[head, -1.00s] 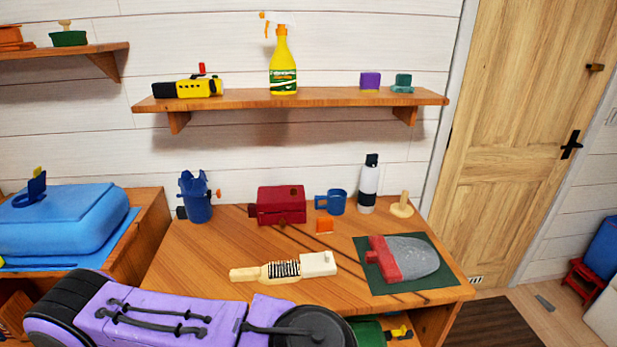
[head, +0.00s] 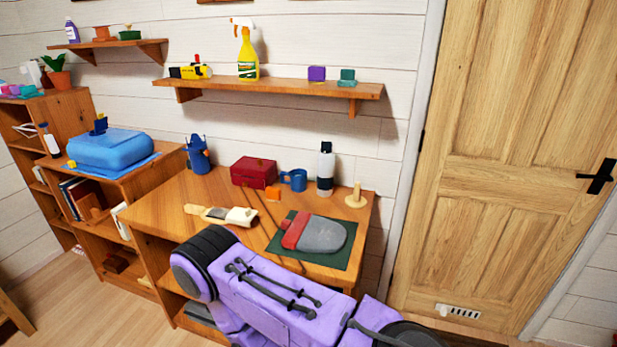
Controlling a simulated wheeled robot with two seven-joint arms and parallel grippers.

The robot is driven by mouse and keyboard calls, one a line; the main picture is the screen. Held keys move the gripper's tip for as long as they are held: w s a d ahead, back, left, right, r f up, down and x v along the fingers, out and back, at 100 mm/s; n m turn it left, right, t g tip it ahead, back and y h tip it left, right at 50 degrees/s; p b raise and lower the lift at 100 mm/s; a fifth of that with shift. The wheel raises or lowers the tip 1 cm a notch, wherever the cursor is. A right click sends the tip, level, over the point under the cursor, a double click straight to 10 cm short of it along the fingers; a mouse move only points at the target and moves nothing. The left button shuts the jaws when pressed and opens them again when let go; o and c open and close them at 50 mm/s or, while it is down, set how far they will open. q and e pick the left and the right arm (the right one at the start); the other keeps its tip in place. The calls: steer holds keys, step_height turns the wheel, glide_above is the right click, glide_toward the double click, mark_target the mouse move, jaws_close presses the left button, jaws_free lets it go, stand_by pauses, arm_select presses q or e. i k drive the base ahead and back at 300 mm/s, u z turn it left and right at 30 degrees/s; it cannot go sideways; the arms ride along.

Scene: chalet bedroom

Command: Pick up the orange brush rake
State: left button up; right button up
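A small orange block (head: 273,193) lies on the wooden desk (head: 150,212), in front of the blue mug. It is the only plainly orange piece on the desk, and I cannot tell whether it is the orange brush rake. A thin dark rod (head: 262,208) lies close to it. A cream brush with a pale handle (head: 221,215) lies to its left on the desk. Neither gripper shows in the head view. A purple and black part of my arm covers the lower middle and hides the front right of the desk.
The desk also holds a red box (head: 254,172), blue mug (head: 294,180), bottle (head: 325,168), blue cup (head: 198,155), and a red-and-grey piece (head: 314,234) on a green mat (head: 342,256). A shelf (head: 270,88) hangs above. A door (head: 490,150) stands right; floor is clear at lower left.

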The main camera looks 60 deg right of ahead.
mark_target(273, 194)
steer(key=k, duration=0.45)
steer(key=z, duration=0.65)
